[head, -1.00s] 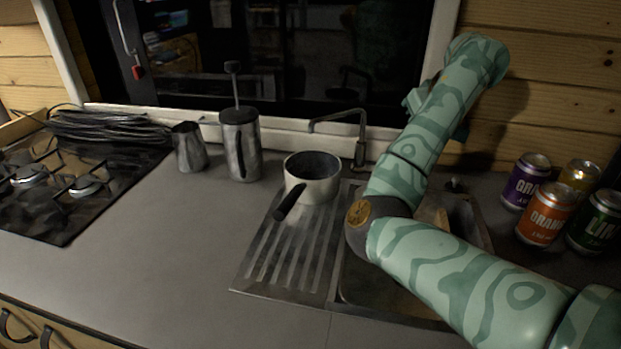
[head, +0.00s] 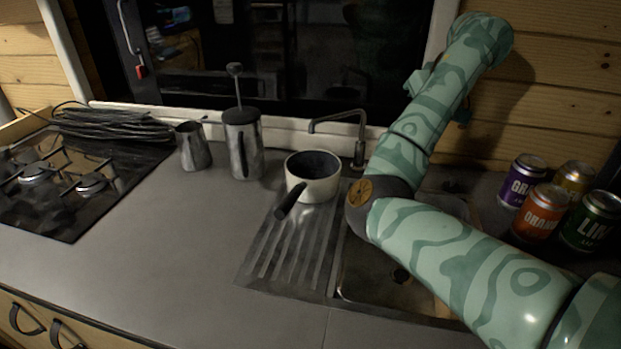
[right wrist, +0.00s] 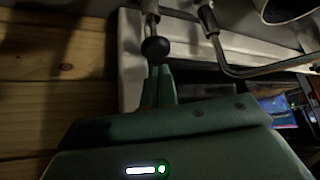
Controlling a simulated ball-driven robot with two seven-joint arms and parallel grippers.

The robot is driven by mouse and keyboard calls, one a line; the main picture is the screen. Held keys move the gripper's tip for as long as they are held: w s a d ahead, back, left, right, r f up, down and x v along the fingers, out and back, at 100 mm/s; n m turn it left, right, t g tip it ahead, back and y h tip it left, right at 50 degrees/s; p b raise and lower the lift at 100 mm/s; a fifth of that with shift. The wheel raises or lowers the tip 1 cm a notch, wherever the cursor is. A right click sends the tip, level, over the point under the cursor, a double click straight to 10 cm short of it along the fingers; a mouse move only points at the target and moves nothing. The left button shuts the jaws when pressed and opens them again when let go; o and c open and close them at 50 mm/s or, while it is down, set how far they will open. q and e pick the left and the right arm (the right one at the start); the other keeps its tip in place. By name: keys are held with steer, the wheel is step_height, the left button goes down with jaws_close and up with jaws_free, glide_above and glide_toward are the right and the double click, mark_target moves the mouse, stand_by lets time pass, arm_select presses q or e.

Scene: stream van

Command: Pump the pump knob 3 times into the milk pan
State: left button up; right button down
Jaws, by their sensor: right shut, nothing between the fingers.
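The milk pan (head: 318,190), white outside and dark inside, stands on the drainboard beneath the tap spout, its black handle toward the front left. The pump knob (right wrist: 155,48) is a black ball on a thin metal rod in the right wrist view. In the head view it is dark and hard to make out behind my right arm. My right gripper (right wrist: 160,70) is shut and empty, its fingertips close to the ball; I cannot tell whether they touch. In the head view my forearm hides most of this gripper. My left gripper is not in view.
The metal tap (head: 360,140) stands behind the pan. The sink (head: 385,275) is partly under my right arm. Several drink cans (head: 541,212) stand at the right. A French press (head: 243,150), a metal jug (head: 192,147) and a gas hob (head: 60,190) are at left. The front left counter is clear.

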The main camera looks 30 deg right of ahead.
steer(key=shift+r, duration=0.15)
step_height(320, 180, up, 6)
steer(key=p, duration=0.2)
steer(key=shift+p, duration=0.3)
steer(key=shift+f, duration=0.25)
